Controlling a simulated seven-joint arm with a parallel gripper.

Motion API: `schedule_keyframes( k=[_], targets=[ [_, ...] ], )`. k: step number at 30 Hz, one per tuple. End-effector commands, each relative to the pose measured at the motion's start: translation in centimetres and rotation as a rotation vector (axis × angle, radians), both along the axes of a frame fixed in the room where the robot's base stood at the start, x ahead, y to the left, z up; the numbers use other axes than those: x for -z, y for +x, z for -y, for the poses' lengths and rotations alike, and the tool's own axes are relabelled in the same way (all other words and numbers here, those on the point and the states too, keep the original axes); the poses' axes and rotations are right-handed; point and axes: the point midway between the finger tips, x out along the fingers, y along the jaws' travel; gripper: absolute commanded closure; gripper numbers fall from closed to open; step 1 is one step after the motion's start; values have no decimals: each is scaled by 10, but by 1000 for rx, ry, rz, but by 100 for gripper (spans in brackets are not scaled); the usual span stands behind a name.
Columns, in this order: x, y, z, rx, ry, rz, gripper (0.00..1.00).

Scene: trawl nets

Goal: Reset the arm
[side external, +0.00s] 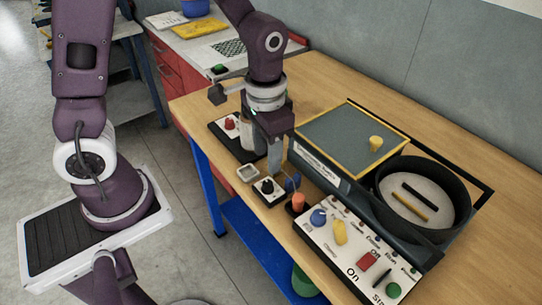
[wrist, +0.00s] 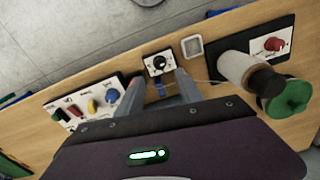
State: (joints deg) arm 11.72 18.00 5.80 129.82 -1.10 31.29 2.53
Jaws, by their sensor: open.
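My gripper (side external: 276,168) hangs pointing down over the front part of the wooden table, low above a small white box with a black knob (side external: 267,187). In the wrist view my gripper (wrist: 160,78) has its two grey fingers spread apart with nothing held. The black-knob box (wrist: 158,62) lies just beyond the fingertips there. A small blue item (wrist: 160,90) shows between the fingers. Whether a finger touches the box cannot be told.
A white control panel (side external: 346,228) with several knobs and switches stands right of my gripper. Behind it are a yellow-edged grey panel (side external: 340,140) and a round black pan (side external: 455,195). A white cylinder (wrist: 240,70) and red-knob box (wrist: 270,45) stand close by.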

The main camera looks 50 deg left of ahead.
Motion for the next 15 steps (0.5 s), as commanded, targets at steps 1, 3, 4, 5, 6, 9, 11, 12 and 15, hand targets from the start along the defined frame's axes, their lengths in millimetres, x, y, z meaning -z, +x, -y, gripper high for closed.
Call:
schedule_keyframes(
  k=[1,3,4,5,6,9,11,12,15],
  targets=[
    [-18,-3,-2,-10,-12,37,57],
    [-54,-14,-6,-30,-33,107,57],
    [-70,-22,-9,-39,-42,141,57],
    [-86,-32,-11,-50,-50,177,57],
    [-104,-45,-15,-63,-58,224,57],
    [-135,-81,-22,-89,-65,328,57],
    [-146,-100,-25,-104,-64,380,57],
    [-150,-110,-26,-111,-62,409,57],
    [-155,-127,-29,-124,-57,455,57]
  ],
)
